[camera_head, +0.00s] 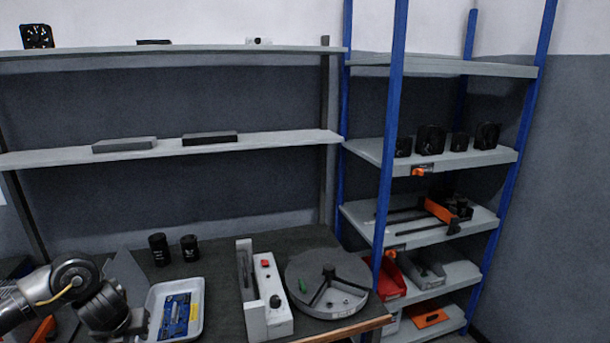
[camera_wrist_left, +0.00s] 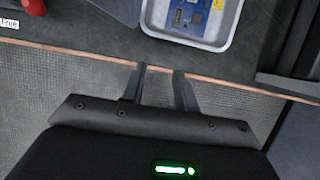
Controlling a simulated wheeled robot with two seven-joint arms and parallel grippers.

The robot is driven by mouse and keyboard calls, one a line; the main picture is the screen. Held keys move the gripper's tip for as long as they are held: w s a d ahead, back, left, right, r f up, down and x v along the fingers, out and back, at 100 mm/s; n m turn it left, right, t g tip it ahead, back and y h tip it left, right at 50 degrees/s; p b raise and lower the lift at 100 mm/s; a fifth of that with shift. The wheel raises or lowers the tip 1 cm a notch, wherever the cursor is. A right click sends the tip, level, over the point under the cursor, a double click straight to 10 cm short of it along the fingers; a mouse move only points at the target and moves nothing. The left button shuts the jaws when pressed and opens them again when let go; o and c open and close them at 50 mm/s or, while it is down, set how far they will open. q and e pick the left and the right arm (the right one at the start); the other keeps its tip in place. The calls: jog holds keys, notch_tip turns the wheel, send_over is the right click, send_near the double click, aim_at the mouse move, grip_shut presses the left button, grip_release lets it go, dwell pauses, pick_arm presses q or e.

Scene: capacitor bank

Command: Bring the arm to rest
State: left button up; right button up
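My left arm comes in at the lower left of the head view, bent, with its gripper (camera_head: 138,325) low beside the white tray (camera_head: 202,318). In the left wrist view my left gripper (camera_wrist_left: 158,70) points at the workbench's front edge (camera_wrist_left: 100,52). Its two fingers are apart with nothing between them, and floor shows below the edge. The white tray (camera_wrist_left: 234,38) with a blue circuit board (camera_wrist_left: 193,15) lies on the bench beyond the fingertips. My right gripper is in neither view.
Two black capacitors (camera_head: 160,249) stand behind the tray. A white fixture with a red button (camera_head: 270,305) and a round grey turntable (camera_head: 300,270) stand to the right. A blue-posted shelf rack (camera_head: 390,150) is farther right. Bare floor (camera_wrist_left: 30,100) lies before the bench.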

pick_arm(q)
jog(key=s+d+f+n+t+h, duration=0.15)
jog(key=d+f, duration=0.25)
jog(key=d, duration=0.7)
jog(key=s+d+f+n+t+h, duration=0.1)
jog(key=s+d+f+n+h, duration=0.2)
jog(key=d, duration=0.8)
jog(key=s+d+f+n+t, duration=0.1)
jog(key=s+d+n, duration=0.5)
jog(key=n, duration=0.3)
jog(key=s+a+f+n+g+y, duration=0.15)
jog(key=s+a+n, duration=0.25)
jog(key=s+n, duration=0.5)
jog(key=s+a+f+n+g+y, duration=0.15)
jog(key=s+a+n, duration=0.25)
jog(key=s+n, duration=0.5)
jog(key=s+f+m+g, duration=0.1)
jog(key=s+f, duration=0.1)
jog(key=f, duration=1.1)
jog(key=s+f+m+g, duration=0.1)
jog(key=s+f+g, duration=0.1)
jog(key=f, duration=1.2)
jog(key=s+a+f, duration=0.1)
jog(key=s+f, duration=0.6)
jog(key=s, duration=0.1)
jog(key=s+a+f, duration=0.2)
jog(key=s+f, duration=0.6)
jog(key=shift+s+a+g, duration=0.25)
jog(key=shift+g, duration=0.1)
